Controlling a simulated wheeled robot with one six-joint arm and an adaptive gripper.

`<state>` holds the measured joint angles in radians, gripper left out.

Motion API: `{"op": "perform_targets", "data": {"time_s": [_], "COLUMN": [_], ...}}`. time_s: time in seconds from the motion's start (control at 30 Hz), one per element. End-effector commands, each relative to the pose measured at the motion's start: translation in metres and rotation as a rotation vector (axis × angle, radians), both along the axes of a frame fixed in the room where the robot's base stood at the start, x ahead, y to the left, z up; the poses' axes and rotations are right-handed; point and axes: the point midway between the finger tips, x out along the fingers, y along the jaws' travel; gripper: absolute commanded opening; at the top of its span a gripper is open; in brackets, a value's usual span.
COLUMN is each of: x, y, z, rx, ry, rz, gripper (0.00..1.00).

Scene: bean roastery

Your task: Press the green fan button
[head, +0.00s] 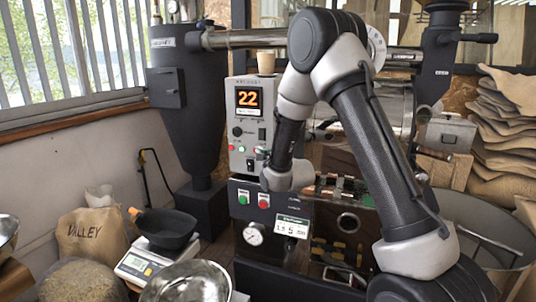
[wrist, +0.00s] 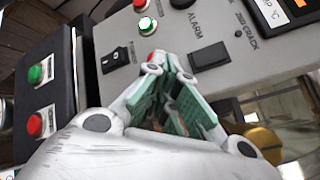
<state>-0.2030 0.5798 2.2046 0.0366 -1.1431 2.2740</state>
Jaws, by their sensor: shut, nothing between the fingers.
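In the wrist view, the pale grey control panel carries a lit green button (wrist: 145,25). A second green button (wrist: 35,75) sits above a red one on the black box at left. In the head view they show as the panel's green button (head: 241,148) and the black box's green button (head: 243,198). I cannot read which is the fan's. My gripper (wrist: 172,75) is shut and empty, its green-padded fingers close in front of the grey panel, below its green button. Contact cannot be told. The head view mostly hides the fingers behind my wrist.
The grey panel (head: 238,115) shows an orange 22. In the wrist view, a black rocker switch (wrist: 115,60) and a black ALARM block (wrist: 210,56) flank my fingers. The black box's red button (wrist: 36,124) is at left. A scale (head: 145,266) and scoop stand further left.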

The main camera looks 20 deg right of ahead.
Motion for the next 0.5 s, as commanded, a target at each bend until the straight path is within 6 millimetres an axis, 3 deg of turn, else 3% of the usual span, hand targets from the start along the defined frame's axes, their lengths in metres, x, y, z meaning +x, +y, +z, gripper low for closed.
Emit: {"op": "perform_targets", "data": {"time_s": [0.5], "x": [0.0043], "y": [-0.0035], "z": [-0.0003], "rx": [0.000], "ry": [0.001], "rz": [-0.001], "gripper": [0.00]}}
